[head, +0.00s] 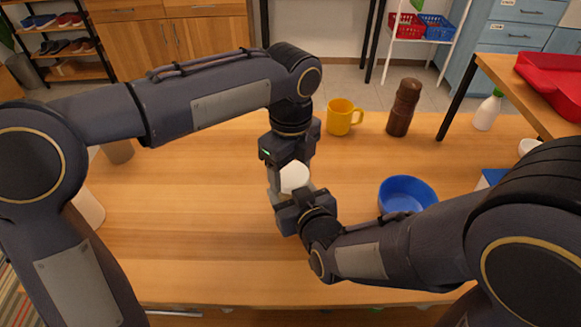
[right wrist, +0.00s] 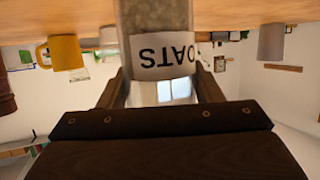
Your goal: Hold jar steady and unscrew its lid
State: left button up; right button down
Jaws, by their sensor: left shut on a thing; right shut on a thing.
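The jar stands near the middle of the table, largely hidden by my grippers in the head view. In the right wrist view the clear jar (right wrist: 155,18) appears upside down, with a white label reading OATS (right wrist: 163,58). My right gripper (head: 297,200) comes from the near side, its fingers on both sides of the jar, shut on it.
A yellow mug (head: 341,117) and a brown pepper mill (head: 404,106) stand behind to the right. A blue bowl (head: 406,194) is to the right, near my right forearm. A white bottle (head: 487,110) stands farther right. The table's left part (head: 170,215) is mostly clear.

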pick_arm(q)
jog(key=n, duration=0.3)
jog(key=o, duration=1.1)
